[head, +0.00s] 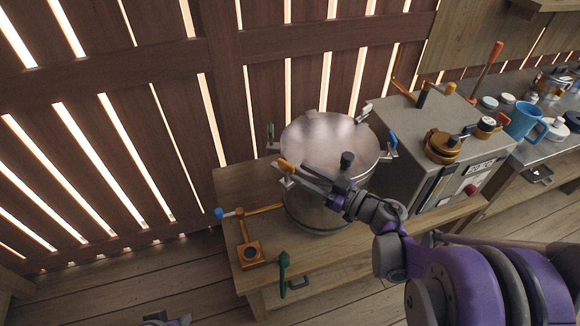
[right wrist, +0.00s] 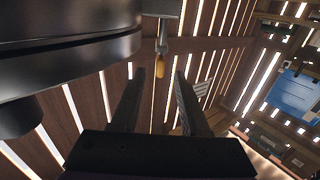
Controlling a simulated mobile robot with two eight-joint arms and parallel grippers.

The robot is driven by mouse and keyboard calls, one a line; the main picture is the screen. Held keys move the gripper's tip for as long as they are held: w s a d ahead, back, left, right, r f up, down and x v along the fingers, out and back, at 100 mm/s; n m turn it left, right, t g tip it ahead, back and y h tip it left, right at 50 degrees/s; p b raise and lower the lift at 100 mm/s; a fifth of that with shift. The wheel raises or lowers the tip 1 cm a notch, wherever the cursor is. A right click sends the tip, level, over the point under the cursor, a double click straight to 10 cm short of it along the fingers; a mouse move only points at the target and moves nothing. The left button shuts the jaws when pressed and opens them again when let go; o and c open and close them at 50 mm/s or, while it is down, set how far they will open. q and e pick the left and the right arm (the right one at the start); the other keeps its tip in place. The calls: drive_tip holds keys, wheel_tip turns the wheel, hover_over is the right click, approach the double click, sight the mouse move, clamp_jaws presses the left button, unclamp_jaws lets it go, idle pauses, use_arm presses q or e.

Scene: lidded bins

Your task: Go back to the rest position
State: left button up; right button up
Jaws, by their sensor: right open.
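My right gripper (head: 305,176) is at the front left of a round metal bin (head: 318,212) with a domed lid (head: 328,138) closed on top. Its fingers are open and empty in the right wrist view (right wrist: 158,85). An orange-tipped handle (head: 286,164) on the bin's rim lies just beyond the fingertips; it also shows in the right wrist view (right wrist: 160,66), and I cannot tell whether they touch. Only a small purple and grey piece, likely of my left arm, shows at the head view's bottom edge; its fingers cannot be made out.
The bin stands on a wooden bench (head: 345,260). A grey box-shaped machine (head: 415,135) stands close to its right. An orange device (head: 250,254) and a green-handled tool (head: 284,265) lie at the front left. A blue mug (head: 522,122) stands at the right. A slatted wall rises behind.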

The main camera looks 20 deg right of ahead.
drive_tip(key=shift+v, duration=0.8)
drive_tip(key=w+d+r+m+t+h+p, duration=0.1)
drive_tip(key=d+r+m+t+h+p, duration=0.1)
drive_tip(key=d+r+m+h, duration=0.25)
drive_tip(key=d+r+m+t+h+p, duration=0.2)
drive_tip(key=r+m+h, duration=0.1)
drive_tip(key=r+h, duration=0.4)
drive_tip(key=s+a+f+g+p, duration=0.1)
drive_tip(key=s+a+f+g, duration=0.2)
drive_tip(key=s, duration=0.4)
drive_tip(key=s+a+f+g+p, duration=0.2)
drive_tip(key=s+f+g, duration=0.2)
drive_tip(key=s+g, duration=0.1)
drive_tip(key=s+a+f+g+p, duration=0.1)
drive_tip(key=s+a+f+g, duration=0.2)
drive_tip(key=s, duration=0.5)
drive_tip(key=shift+s+a+f+g+p, duration=0.35)
drive_tip(key=shift+f+g+p, duration=0.05)
drive_tip(key=shift+f+g, duration=0.45)
